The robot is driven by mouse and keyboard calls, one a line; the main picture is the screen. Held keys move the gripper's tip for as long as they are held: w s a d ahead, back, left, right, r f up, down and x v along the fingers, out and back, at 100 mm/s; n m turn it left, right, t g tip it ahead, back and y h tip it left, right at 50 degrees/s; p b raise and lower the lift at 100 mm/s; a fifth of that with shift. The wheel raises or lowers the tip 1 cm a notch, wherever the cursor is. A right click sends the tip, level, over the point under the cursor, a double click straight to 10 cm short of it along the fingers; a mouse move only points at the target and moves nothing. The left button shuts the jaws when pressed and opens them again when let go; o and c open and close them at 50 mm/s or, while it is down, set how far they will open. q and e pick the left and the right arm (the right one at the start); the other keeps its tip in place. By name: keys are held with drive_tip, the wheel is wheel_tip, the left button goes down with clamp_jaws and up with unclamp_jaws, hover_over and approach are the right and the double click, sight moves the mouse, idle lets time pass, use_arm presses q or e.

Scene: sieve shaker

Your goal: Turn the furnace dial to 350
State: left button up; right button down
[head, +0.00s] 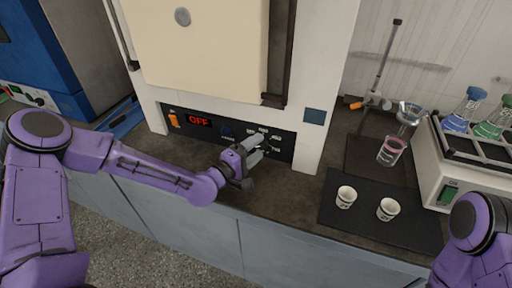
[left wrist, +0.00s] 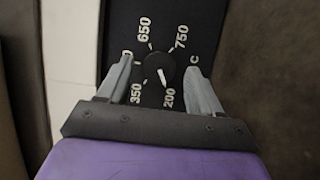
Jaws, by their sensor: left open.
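The furnace (head: 326,60) is a large cream cabinet with a black control panel along its lower front. Its red display (head: 198,121) reads OFF. The dial (left wrist: 158,70) is a round black knob, and its white pointer mark points down and slightly right, near 200. The labels 350, 650 and 750 also show around it; another at the left is mostly covered by a finger. My left gripper (head: 257,147) is at the panel, also in the left wrist view (left wrist: 159,65). Its open fingers stand either side of the dial with gaps. My right gripper is out of view.
Beyond are a pink-liquid beaker (head: 391,151), a stand (head: 384,65) and a flask shaker (head: 432,177). A blue machine (head: 72,45) stands at left.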

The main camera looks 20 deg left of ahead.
use_arm(q)
drive_tip(key=shift+w+d, duration=0.15)
drive_tip(key=shift+w, duration=0.15)
drive_tip(key=c, duration=1.1)
drive_tip(key=shift+o, duration=0.2)
drive_tip(key=shift+r, duration=0.1)
